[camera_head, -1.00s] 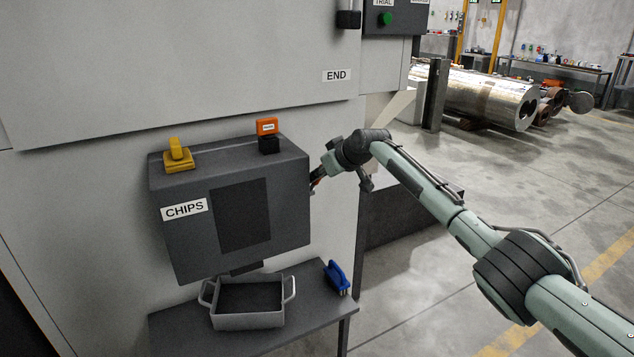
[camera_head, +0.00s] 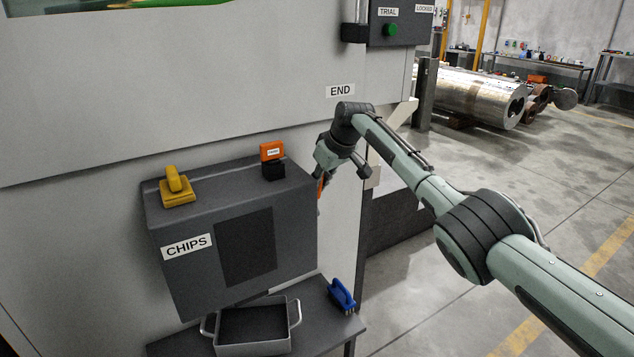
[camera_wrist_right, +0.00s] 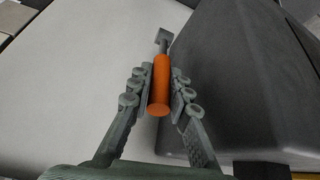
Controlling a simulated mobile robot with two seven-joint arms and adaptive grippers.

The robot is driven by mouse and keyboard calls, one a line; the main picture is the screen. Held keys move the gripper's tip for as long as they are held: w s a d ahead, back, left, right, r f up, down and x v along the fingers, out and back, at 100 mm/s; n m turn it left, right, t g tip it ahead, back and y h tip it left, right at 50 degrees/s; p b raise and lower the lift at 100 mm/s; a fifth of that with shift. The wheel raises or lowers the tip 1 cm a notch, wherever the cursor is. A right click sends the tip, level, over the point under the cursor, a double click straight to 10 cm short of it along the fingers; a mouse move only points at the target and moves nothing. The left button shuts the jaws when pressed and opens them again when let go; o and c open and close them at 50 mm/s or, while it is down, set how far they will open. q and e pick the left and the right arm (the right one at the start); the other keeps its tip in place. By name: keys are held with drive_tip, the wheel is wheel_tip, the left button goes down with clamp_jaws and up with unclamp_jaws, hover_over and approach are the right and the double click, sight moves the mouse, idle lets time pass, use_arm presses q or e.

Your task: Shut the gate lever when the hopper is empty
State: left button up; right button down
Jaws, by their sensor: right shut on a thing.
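The dark grey hopper box (camera_head: 290,225) labelled CHIPS hangs on the machine's pale wall in the head view. The gate lever's orange handle (camera_head: 320,188) shows at its right side. In the right wrist view, the orange handle (camera_wrist_right: 161,85) lies between the fingers of my right gripper (camera_wrist_right: 162,95), which is shut on it. A dark grey shaft runs on from the handle's far end. In the head view my right gripper (camera_head: 322,178) is small and partly hidden. The hopper's front has a dark panel (camera_head: 248,247); I cannot tell what is inside. My left gripper is not in view.
A grey tray (camera_head: 252,348) with a dark inside stands on a shelf under the hopper. A blue brush (camera_head: 341,295) lies to its right. A yellow object (camera_head: 177,190) and an orange tagged block (camera_head: 272,158) sit on the hopper.

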drive_tip(key=shift+w+a+r, duration=0.1)
drive_tip(key=shift+a+r, duration=0.05)
drive_tip(key=c, duration=1.4)
unclamp_jaws()
drive_tip(key=v, duration=1.2)
